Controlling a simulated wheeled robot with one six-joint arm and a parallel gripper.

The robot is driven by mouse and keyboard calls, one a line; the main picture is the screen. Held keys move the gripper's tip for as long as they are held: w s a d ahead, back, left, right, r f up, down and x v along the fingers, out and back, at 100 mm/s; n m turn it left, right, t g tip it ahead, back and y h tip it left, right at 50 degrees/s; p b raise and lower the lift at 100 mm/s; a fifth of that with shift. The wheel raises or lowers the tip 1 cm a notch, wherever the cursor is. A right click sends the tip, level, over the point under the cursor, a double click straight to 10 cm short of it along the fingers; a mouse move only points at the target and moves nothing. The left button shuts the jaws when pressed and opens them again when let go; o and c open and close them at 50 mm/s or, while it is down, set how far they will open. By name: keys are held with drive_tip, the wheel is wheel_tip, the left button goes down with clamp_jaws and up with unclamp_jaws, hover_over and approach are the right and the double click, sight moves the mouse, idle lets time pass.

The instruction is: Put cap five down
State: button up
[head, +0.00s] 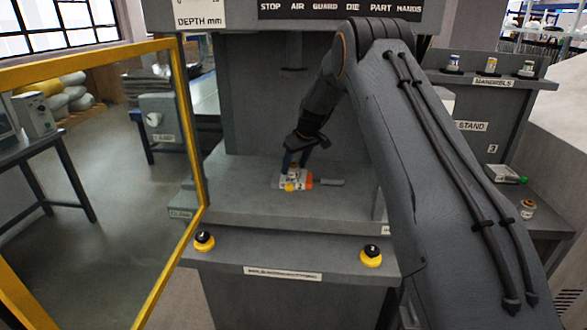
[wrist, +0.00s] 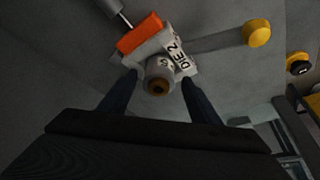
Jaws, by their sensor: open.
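A small grey-white round piece with a brown centre (wrist: 158,80) stands at the pale die block (wrist: 184,62). The block's print looks like "DIE 2". In the wrist view my gripper (wrist: 157,92) is open, with one finger on each side of the round piece. I cannot tell whether the fingers touch it.
A yellow knob (wrist: 257,33) is on a bar beside the die. Two yellow-black buttons (head: 204,241) (head: 371,255) are on the press front. The yellow guard frame (head: 190,130) stands at left. Several small items, including a jar (head: 528,209), are on the right-hand stand and shelf.

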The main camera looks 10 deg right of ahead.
drive_tip(key=b+v, duration=0.3)
drive_tip(key=v, duration=0.8)
drive_tip(key=s+a+f+m+g+h, duration=0.1)
drive_tip(key=s+f, duration=0.3)
drive_tip(key=s, duration=1.8)
drive_tip(key=s+a+f+m+g+h, duration=0.1)
drive_tip(key=s+f+m, duration=0.3)
drive_tip(key=s, duration=1.8)
drive_tip(key=shift+s+f+g, duration=0.2)
drive_tip(key=shift+s+g, duration=0.05)
drive_tip(key=shift+g, duration=0.25)
drive_tip(key=shift+a, duration=0.1)
